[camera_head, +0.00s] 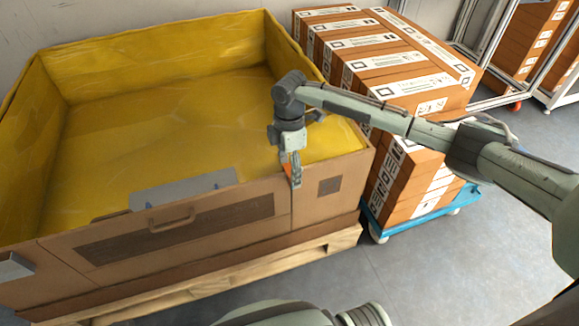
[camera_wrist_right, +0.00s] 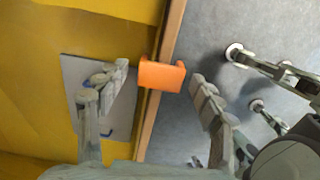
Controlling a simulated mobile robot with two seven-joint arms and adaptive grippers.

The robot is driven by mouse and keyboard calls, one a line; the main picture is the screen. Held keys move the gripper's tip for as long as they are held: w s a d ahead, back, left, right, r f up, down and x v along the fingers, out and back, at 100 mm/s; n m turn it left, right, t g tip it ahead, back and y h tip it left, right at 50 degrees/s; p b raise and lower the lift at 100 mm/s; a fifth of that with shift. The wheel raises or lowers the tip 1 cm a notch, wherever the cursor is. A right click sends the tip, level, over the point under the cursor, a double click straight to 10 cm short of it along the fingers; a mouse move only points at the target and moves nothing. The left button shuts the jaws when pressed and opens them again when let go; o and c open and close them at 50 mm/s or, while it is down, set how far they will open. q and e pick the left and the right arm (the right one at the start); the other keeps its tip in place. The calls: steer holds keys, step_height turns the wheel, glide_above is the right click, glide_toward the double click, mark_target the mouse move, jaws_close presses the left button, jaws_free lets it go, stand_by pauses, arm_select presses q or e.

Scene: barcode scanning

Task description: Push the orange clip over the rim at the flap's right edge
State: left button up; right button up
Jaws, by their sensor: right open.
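The orange clip (camera_wrist_right: 162,75) lies across the rim (camera_wrist_right: 158,107) of the large yellow-lined box (camera_head: 338,146), at the flap's right edge. Only a sliver of the clip (camera_head: 287,169) shows in the head view. The brown flap (camera_head: 115,232) has a handle and a dark panel on the box's front wall. My right gripper (camera_head: 293,180) points down at the rim. In the right wrist view its open fingers (camera_wrist_right: 159,73) stand on either side of the clip, with visible gaps. How far down the clip sits is unclear.
A grey plate (camera_head: 207,184) with blue marks is just inside the front wall. The box rests on a wooden pallet (camera_head: 250,268). Stacked cartons (camera_head: 405,90) on a blue wheeled dolly (camera_head: 420,222) stand close on the right. Open floor (camera_head: 450,285) lies in front of the dolly.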

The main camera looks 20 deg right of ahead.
steer(key=shift+r, duration=0.2)
step_height(320, 180, up, 12)
steer(key=shift+f, duration=0.2)
stand_by(0.4)
